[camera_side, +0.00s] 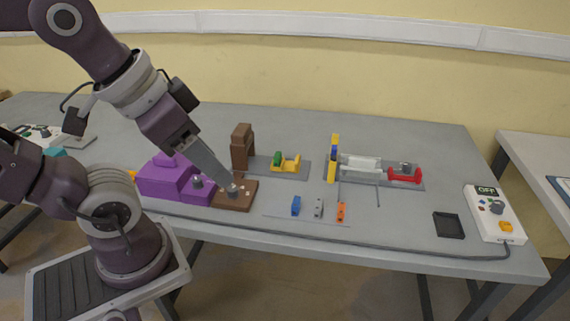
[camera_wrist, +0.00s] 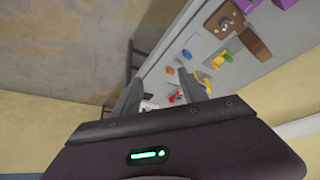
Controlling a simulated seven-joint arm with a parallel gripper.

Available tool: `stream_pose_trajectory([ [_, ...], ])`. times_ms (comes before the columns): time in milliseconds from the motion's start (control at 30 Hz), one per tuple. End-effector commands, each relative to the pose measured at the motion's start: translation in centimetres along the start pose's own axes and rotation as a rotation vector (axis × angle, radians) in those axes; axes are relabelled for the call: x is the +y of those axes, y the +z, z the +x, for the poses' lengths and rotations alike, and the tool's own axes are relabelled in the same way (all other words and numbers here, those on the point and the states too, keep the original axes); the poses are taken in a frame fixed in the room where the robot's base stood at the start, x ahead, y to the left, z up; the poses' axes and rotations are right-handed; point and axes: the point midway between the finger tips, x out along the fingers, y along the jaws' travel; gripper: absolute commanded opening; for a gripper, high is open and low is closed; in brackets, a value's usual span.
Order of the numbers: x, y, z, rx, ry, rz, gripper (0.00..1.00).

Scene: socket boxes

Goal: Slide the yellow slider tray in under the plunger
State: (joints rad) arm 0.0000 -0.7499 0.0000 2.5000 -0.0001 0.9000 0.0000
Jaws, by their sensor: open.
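The yellow slider tray (camera_side: 291,165) sits on a grey base plate (camera_side: 302,176), with a green piece (camera_side: 277,158) at its left part. A brown upright stand (camera_side: 240,150) rises at the plate's left end, left of the tray and apart from it; I cannot make out the plunger clearly. In the wrist view the yellow tray (camera_wrist: 218,62) and brown stand (camera_wrist: 255,44) are small and off to the upper right. My gripper (camera_side: 235,186) is open and empty; its fingers (camera_wrist: 158,77) are spread. In the side view its tip overlaps a brown board, and its height is unclear.
The brown board (camera_side: 243,200) with a grey knob and purple blocks (camera_side: 162,180) stand left. Blue, grey and orange small pieces (camera_side: 319,207) lie in front. A blue-yellow upright (camera_side: 333,158) and red part (camera_side: 405,176) are right. A cable runs along the front edge.

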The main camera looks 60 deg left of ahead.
Motion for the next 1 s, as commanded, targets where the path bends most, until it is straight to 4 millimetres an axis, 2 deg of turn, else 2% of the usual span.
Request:
stream_pose_trajectory([
  [133,0.0,0.0,0.0,0.0,0.0,0.0,0.5],
  [233,-0.1,-0.6,0.1,-0.003,-0.002,-0.012,0.35],
  [267,-0.3,-1.3,0.3,-0.008,-0.004,-0.027,0.35],
  [367,-1.6,-6.0,2.0,-0.032,-0.023,-0.127,0.35],
  [400,-2.6,-8.6,3.4,-0.042,-0.037,-0.185,0.35],
  [467,-4.6,-12.4,6.2,-0.053,-0.066,-0.276,0.35],
  [500,-6.2,-14.6,8.5,-0.06,-0.088,-0.334,0.35],
  [567,-8.9,-17.4,12.5,-0.069,-0.127,-0.418,0.35],
  [633,-12.3,-19.5,17.7,-0.079,-0.177,-0.508,0.35],
  [700,-15.8,-20.4,22.9,-0.086,-0.226,-0.581,0.35],
  [800,-19.8,-20.2,29.2,-0.091,-0.285,-0.655,0.35],
  [900,-22.2,-19.4,33.2,-0.092,-0.321,-0.695,0.35],
  [1000,-23.2,-18.9,35.1,-0.092,-0.336,-0.711,0.35],
])
